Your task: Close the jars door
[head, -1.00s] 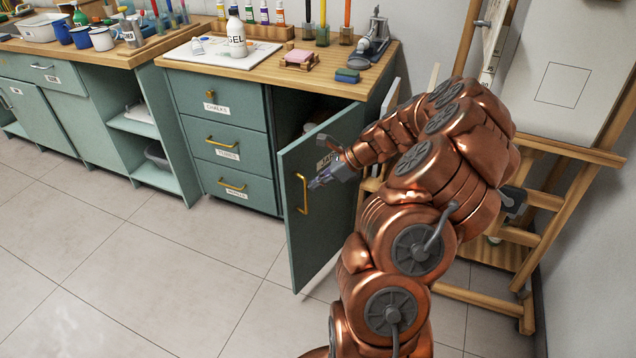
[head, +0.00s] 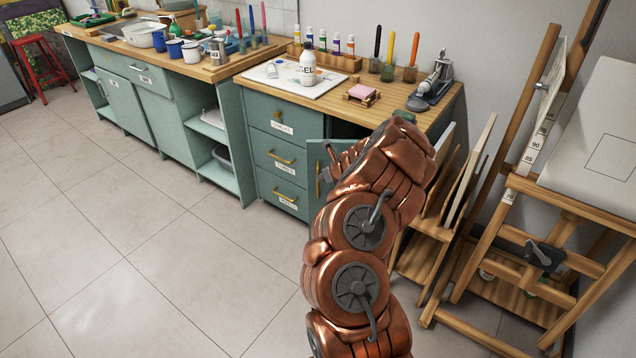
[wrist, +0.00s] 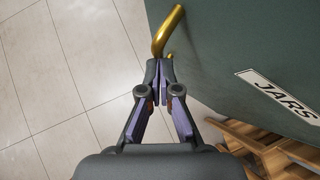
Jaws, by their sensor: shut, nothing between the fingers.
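The jars door (head: 315,150) is a green cabinet door, standing ajar beside the drawers in the head view, mostly hidden behind my arm. A dark gap shows above it. In the wrist view its green face (wrist: 225,55) fills the right side, with the white JARS label (wrist: 283,95). Its gold handle (wrist: 168,30) is just beyond my fingertips; whether they touch it I cannot tell. My gripper (wrist: 159,70) is shut and empty, in front of the door by the handle. In the head view my gripper (head: 328,173) is small and partly covered by my arm.
Green drawers (head: 278,160) adjoin the door on the left. A wooden counter (head: 345,110) above holds a bottle, paints and tools. A wooden rack with boards (head: 440,215) and an easel (head: 530,240) stand close on the right. The tiled floor (head: 130,240) at left is clear.

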